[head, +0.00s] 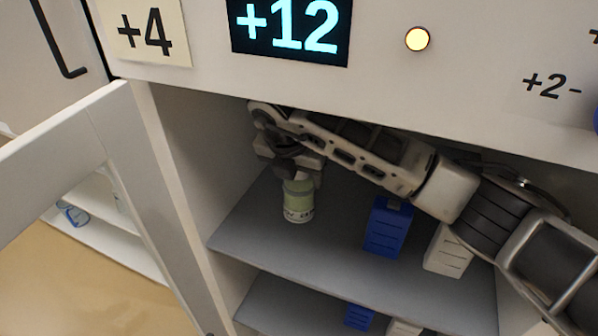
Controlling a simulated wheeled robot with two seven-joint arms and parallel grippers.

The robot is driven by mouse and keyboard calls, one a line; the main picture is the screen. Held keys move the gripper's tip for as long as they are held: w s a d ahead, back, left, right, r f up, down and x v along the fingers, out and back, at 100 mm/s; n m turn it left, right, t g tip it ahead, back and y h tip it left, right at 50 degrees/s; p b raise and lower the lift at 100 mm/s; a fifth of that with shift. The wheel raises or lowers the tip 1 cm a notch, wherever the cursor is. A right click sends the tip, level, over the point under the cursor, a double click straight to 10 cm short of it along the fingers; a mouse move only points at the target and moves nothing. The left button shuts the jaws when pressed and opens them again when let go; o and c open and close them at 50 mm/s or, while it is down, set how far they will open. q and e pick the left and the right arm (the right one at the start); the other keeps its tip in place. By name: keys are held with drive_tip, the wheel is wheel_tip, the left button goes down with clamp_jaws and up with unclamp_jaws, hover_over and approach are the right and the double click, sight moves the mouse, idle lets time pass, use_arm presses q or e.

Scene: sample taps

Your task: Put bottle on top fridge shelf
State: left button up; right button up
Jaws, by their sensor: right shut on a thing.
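A pale green bottle with a white label band (298,201) is upright at the top fridge shelf (340,255), left of the middle. My right gripper (297,176) is shut on its upper part from above, and the gripper hides the bottle's top. The bottle's base appears at or just above the shelf surface; I cannot tell if it touches. My right arm reaches in from the right under the fridge's upper edge. My left gripper is not in view.
A blue box (387,228) and a white box (447,250) stand on the top shelf to the right. A lower shelf (285,305) holds another blue box (359,316). The fridge door (125,170) stands open at left. Above is a panel showing +12 (291,27).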

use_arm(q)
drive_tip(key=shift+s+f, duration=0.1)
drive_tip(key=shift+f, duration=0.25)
use_arm(e)
drive_tip(key=shift+s+a+f, duration=0.1)
drive_tip(key=shift+f, duration=0.2)
drive_tip(key=o, duration=1.4)
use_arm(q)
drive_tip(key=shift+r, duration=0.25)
use_arm(e)
drive_tip(key=shift+o, duration=0.2)
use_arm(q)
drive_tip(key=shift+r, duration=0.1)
use_arm(e)
drive_tip(key=shift+r, duration=0.2)
drive_tip(key=shift+s+a+r+b, duration=0.2)
drive_tip(key=shift+s+b, duration=0.1)
drive_tip(key=shift+s, duration=0.15)
drive_tip(key=shift+s+a+r+b, duration=0.2)
drive_tip(key=shift+s+b, duration=0.1)
drive_tip(key=shift+s, duration=0.1)
use_arm(q)
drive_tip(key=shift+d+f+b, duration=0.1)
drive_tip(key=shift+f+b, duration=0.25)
drive_tip(key=shift+b, duration=0.05)
use_arm(e)
drive_tip(key=s+a, duration=0.4)
drive_tip(key=s, duration=0.6)
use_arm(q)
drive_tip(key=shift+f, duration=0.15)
